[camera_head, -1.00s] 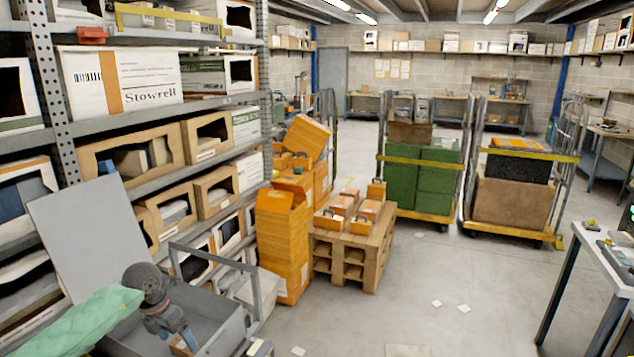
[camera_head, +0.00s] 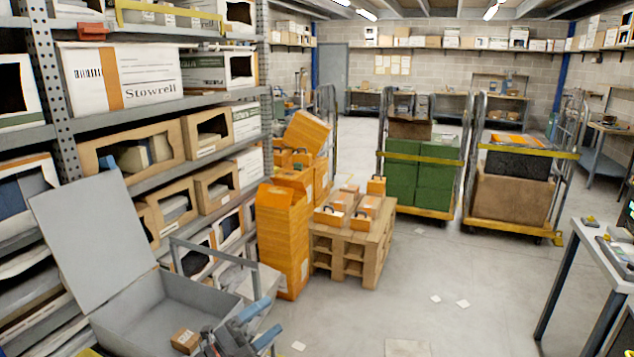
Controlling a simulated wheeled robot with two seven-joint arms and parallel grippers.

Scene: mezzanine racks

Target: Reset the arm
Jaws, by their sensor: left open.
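My left gripper (camera_head: 262,325) shows at the bottom edge, left of centre, with two blue-tipped fingers spread apart. Nothing shows between them. It is at the near right side of an open grey metal box (camera_head: 195,297) with a raised lid (camera_head: 92,228). A small brown carton (camera_head: 186,341) lies inside the box, left of the gripper and apart from its fingertips. Most of my left arm is out of view. My right gripper is not in view.
A shelf rack with cartons (camera_head: 122,80) stands along the left. Orange boxes (camera_head: 282,240) and a wooden pallet stack (camera_head: 350,248) stand beyond the grey box. Two roll cages stand further back. A table (camera_head: 600,245) is at right. The middle floor is mostly clear.

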